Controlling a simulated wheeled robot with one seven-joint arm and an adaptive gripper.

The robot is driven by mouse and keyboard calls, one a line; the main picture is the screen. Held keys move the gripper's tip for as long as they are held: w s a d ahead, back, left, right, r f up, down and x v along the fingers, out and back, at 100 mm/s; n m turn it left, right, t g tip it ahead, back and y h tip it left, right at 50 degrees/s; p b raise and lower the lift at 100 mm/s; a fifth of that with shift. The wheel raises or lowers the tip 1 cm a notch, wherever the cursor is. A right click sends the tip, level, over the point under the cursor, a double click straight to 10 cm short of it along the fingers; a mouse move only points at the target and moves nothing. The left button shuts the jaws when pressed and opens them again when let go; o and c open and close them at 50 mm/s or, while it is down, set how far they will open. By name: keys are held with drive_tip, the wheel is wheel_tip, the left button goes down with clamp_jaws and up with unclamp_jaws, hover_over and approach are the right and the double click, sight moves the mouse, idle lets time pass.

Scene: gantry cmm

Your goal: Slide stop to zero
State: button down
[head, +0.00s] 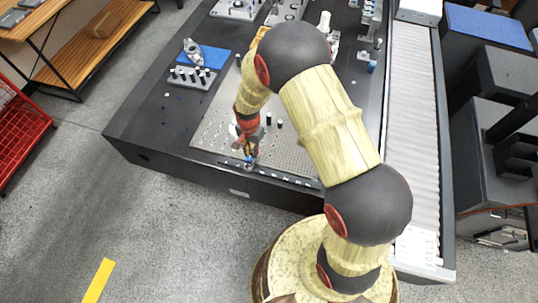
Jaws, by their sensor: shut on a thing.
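My gripper (247,150) points down at the front edge of the grey perforated plate (215,125) on the dark table. It is shut on a small piece with a blue part (249,160), which I take to be the stop. The gripper hides most of this piece, and its exact shape is too small to tell. A dark strip with small pale marks (290,179) runs along the plate's front edge, to the right of the gripper. I cannot make out a zero mark.
Small dark pins (268,119) stand on the plate near my gripper. A grey block with several black knobs (192,77) and a blue mat (214,57) lie at the back left. My arm covers the plate's right side. The table's left front is clear.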

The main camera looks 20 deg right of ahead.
drive_tip(key=w+a, duration=0.3)
drive_tip(key=a, duration=0.2)
drive_tip(key=w+a, duration=0.2)
drive_tip(key=shift+w+a, duration=0.3)
drive_tip(key=shift+a, duration=0.05)
drive_tip(key=shift+w+a+r, duration=0.1)
drive_tip(key=shift+w+a, duration=0.05)
drive_tip(key=shift+w, duration=0.05)
drive_tip(key=c, duration=2)
unclamp_jaws()
drive_tip(key=shift+a, duration=0.15)
drive_tip(key=shift+o, duration=1)
wheel_tip(320, 180, up, 12)
